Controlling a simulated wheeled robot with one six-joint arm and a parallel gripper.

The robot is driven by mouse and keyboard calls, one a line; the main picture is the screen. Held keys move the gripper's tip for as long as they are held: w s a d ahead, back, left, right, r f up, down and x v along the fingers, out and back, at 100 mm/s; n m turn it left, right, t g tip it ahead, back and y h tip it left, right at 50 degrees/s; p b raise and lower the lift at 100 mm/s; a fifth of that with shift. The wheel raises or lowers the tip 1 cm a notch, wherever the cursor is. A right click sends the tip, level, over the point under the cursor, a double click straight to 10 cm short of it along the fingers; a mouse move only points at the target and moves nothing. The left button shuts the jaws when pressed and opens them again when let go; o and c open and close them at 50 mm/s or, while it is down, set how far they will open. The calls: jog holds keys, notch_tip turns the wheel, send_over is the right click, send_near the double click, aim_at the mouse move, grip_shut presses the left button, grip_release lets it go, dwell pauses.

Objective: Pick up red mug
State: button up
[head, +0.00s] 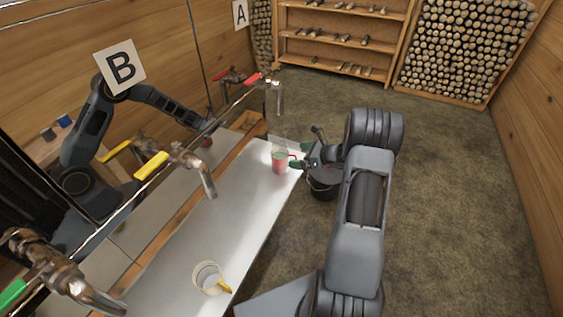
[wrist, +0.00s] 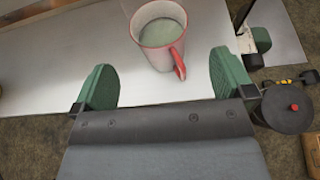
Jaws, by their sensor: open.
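The red mug (head: 280,162) stands upright on the far end of the pale counter (head: 205,235) in the head view. In the wrist view the mug (wrist: 163,33) is ahead of my gripper, its handle (wrist: 178,62) pointing down and right toward the gripper. It seems to hold a pale greenish liquid or lining. My gripper (head: 308,156) is just right of the mug. In the wrist view my gripper (wrist: 164,80) is open, its green fingers apart with nothing between the tips; the mug lies beyond them.
A pale mug with a yellow handle (head: 208,279) stands on the counter's near end. Taps with yellow levers (head: 152,165) and red levers overhang the counter's left side. A dark bucket (head: 323,183) is on the floor below my gripper. The floor to the right is clear.

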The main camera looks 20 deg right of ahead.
aim_at(284, 155)
jog(key=shift+p+x, duration=0.9)
jog(key=shift+x, duration=2.6)
jog(key=c, duration=1.1)
jog(key=shift+c, duration=0.8)
jog(key=shift+r, duration=0.15)
